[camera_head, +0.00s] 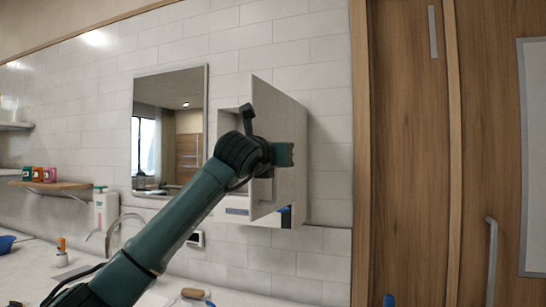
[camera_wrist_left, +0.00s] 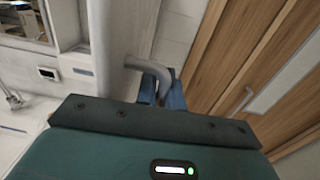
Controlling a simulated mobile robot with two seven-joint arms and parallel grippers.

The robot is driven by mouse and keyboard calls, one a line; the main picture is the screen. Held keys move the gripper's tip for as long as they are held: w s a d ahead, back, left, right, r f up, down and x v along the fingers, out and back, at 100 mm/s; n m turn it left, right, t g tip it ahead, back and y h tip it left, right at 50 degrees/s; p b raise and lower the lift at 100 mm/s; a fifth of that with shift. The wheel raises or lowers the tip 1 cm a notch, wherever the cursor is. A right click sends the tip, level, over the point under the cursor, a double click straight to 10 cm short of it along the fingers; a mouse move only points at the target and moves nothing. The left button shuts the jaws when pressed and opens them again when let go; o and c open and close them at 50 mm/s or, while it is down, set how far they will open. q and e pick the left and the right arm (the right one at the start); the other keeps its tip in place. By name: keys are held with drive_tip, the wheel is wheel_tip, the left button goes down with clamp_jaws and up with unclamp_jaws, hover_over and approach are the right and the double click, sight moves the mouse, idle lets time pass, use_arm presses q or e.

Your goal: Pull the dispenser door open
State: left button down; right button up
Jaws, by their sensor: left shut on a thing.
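The white dispenser (camera_head: 233,120) hangs on the tiled wall, right of the mirror. Its door (camera_head: 262,100) stands swung out from the wall, and part of the inside shows at its left. My left gripper (camera_head: 283,155) is in front of the door; its fingers are hard to make out in the head view. In the left wrist view, the blue fingers of my left gripper (camera_wrist_left: 161,92) are shut on the grey bar handle (camera_wrist_left: 138,65) of the door (camera_wrist_left: 120,35). My right gripper is not clearly in view.
A counter (camera_head: 60,290) with a tap (camera_head: 115,228) and a pump bottle (camera_head: 105,210) runs below. A shelf (camera_head: 50,186) holds small boxes. A wooden door (camera_head: 410,150) with a long grip (camera_head: 491,260) stands at the right. A small blue tip at the bottom edge is unclear.

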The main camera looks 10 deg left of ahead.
use_arm(q)
drive_tip(key=shift+r, duration=0.15)
use_arm(e)
drive_tip(key=shift+r, duration=0.1)
use_arm(q)
drive_tip(key=c, duration=1.8)
unclamp_jaws()
